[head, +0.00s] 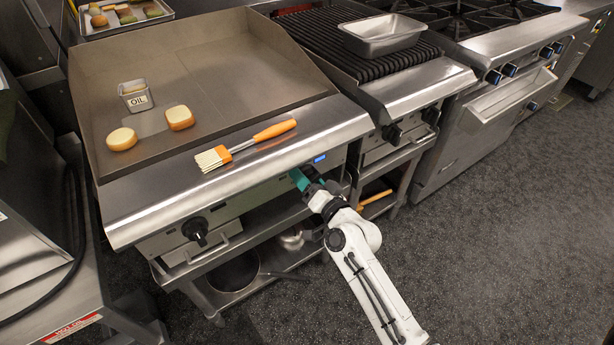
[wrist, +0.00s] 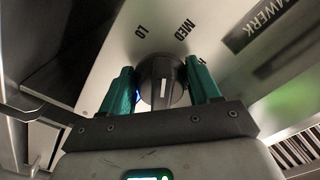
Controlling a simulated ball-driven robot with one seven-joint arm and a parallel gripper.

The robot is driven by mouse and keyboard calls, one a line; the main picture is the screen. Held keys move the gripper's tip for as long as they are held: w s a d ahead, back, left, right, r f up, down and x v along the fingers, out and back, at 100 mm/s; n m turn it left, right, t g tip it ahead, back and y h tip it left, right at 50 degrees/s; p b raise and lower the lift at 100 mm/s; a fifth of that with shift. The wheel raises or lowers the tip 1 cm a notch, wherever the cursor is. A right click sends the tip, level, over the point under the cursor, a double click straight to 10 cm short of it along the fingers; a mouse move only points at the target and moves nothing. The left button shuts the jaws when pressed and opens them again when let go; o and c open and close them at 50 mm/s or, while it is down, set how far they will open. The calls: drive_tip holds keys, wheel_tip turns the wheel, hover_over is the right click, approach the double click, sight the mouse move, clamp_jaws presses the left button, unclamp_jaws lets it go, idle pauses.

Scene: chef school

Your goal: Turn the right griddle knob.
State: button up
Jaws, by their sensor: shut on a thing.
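The griddle (head: 235,50) has a front panel with a left knob (head: 195,229) in plain view. In the head view my gripper (head: 303,178) is at the right end of that panel, and it hides the right knob there. In the wrist view the right griddle knob (wrist: 160,82) is black and round with a raised grip bar. The green fingers of my gripper (wrist: 162,92) stand on both sides of it and are shut on it. The labels LO and MED show on the panel above the knob; another label is partly hidden by the right finger.
The floor (head: 490,240) at right is clear.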

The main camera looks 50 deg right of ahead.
drive_tip(key=shift+m+p, duration=0.45)
drive_tip(key=shift+m, duration=1.75)
drive_tip(key=o, duration=0.8)
drive_tip(key=shift+s+a, duration=0.1)
drive_tip(key=b+v, duration=0.1)
drive_tip(key=v, duration=0.9)
drive_tip(key=shift+s+r+b, duration=0.1)
drive_tip(key=shift+s+b, duration=0.2)
